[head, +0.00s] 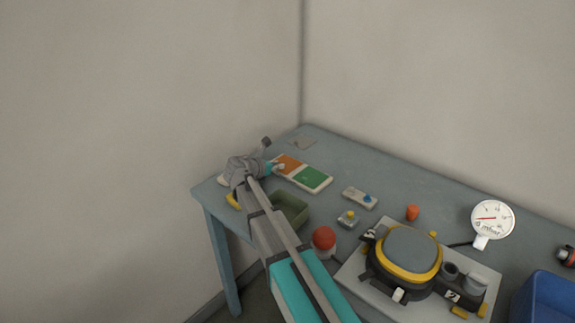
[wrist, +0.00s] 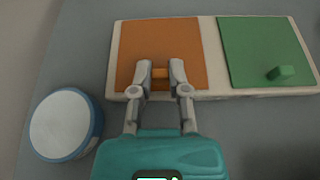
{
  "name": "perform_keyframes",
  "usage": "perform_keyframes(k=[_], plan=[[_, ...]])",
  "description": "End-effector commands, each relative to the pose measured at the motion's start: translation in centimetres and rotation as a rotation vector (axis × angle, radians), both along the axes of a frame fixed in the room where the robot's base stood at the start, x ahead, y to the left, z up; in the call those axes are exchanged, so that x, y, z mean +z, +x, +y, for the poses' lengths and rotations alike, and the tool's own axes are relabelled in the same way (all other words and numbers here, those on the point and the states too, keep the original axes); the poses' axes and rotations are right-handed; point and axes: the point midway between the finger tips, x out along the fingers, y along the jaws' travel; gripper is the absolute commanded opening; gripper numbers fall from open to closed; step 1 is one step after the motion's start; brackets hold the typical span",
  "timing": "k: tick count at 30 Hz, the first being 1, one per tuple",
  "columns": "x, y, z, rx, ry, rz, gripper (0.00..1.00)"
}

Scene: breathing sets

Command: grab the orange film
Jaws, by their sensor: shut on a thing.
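The orange film (wrist: 140,40) is a flat orange square lying on the left half of a pale board (wrist: 208,42). It also shows in the head view (head: 287,164), partly behind my gripper. A small orange tab (wrist: 160,73) stands at its near side. My gripper (wrist: 160,75) is shut on this tab, with one finger on each side of it. In the head view my gripper (head: 277,168) reaches the left end of the board. The film looks flat on the board.
A green film (wrist: 262,50) with a green tab lies beside it on the board. A round white and blue container (wrist: 66,124) stands left of my gripper. A green tray (head: 290,208) is near my arm. A gauge (head: 492,219) and a breathing set (head: 408,258) stand further right.

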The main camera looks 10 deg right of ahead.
Motion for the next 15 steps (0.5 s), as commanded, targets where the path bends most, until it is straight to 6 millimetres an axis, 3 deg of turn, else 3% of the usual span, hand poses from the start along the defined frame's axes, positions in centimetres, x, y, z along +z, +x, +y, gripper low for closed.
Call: perform_keyframes(k=[15], plan=[[0.36,-0.01,0.06,0.001,0.0,0.0,0.02]])
